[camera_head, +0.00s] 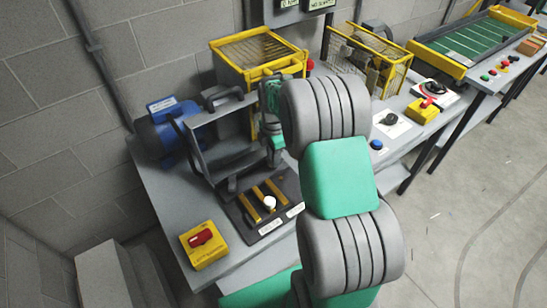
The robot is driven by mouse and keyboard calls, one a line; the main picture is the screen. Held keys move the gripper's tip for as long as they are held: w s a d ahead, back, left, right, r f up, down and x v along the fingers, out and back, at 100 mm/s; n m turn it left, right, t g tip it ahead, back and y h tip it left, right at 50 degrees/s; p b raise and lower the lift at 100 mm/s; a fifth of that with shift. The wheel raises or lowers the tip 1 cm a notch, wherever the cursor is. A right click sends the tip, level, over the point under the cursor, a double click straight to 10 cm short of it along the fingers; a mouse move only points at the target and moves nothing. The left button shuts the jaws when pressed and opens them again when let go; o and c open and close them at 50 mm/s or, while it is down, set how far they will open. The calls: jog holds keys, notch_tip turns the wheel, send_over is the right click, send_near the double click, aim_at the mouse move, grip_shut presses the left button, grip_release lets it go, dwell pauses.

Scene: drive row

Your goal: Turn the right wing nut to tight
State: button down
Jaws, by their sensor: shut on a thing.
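My arm comes up from the bottom and bends over the bench; its green and grey wrist hangs down behind the large grey joint. My gripper (274,157) is small and partly hidden at the right side of a grey open frame (203,155). It is shut at the frame's lower right, where the right wing nut is. The nut itself is covered by the gripper, so its angle cannot be told. A small dark part (232,184) on the lower left of the frame may be the other wing nut.
A blue motor (160,131) stands left of the frame. In front are a black plate (240,222) with yellow bars and a yellow box (194,255) with a red switch. Yellow mesh cages (232,50) stand behind. The floor at right is clear.

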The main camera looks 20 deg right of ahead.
jog(key=m+b, duration=0.1)
jog(key=m, duration=0.5)
jog(key=shift+w+b, duration=0.15)
jog(key=shift+b, duration=0.15)
jog(key=m+b, duration=0.1)
jog(key=m, duration=0.4)
jog(key=shift+d+m, duration=0.1)
jog(key=shift+m, duration=0.2)
jog(key=m, duration=0.5)
jog(key=shift+w+d+m+b, duration=0.1)
jog(key=shift+m+b, duration=0.2)
jog(key=shift+b, duration=0.05)
jog(key=m, duration=0.4)
jog(key=shift+d+m, duration=0.1)
jog(key=shift+m, duration=0.3)
jog(key=c, duration=1.2)
grip_release()
jog(key=shift+c, duration=0.2)
jog(key=shift+r, duration=0.1)
notch_tip(320, 180, up, 8)
jog(key=shift+f+b, duration=0.15)
jog(key=shift+b, duration=0.5)
